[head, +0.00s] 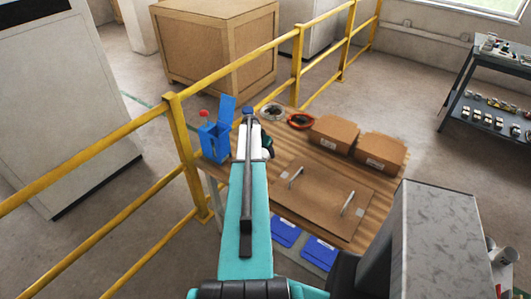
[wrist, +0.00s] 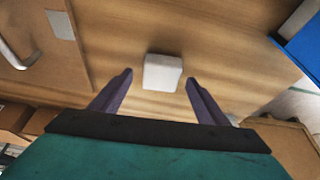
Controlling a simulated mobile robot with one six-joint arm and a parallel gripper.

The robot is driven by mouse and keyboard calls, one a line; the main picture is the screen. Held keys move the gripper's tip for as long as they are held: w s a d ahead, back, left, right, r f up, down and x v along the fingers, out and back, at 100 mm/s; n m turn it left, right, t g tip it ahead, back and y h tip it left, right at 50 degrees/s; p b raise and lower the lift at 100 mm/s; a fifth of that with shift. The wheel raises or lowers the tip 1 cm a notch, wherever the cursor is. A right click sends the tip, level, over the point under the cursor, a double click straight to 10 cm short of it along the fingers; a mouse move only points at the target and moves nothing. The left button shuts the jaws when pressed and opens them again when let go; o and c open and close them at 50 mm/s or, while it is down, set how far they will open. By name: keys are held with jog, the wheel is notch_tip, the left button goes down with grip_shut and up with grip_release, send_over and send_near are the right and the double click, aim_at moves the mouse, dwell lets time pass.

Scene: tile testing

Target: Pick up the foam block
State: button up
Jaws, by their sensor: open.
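A small white foam block (wrist: 162,72) sits on the wooden table top (wrist: 130,22) in the wrist view. My gripper (wrist: 158,80) is open, with one dark finger to the left of the block and one to the right. There is a clear gap on both sides, and the block looks to be just ahead of or between the fingertips. I cannot tell the height of the fingers above the table. In the head view my teal arm reaches over the table and hides the block.
A blue box with an open lid (head: 214,140) stands at the table's left end. A brown board with handles (head: 315,195) lies right of my arm. Cardboard boxes (head: 380,150) and tape rolls (head: 300,121) lie behind.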

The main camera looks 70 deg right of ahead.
jog(key=shift+x, duration=0.9)
jog(key=c, duration=1.1)
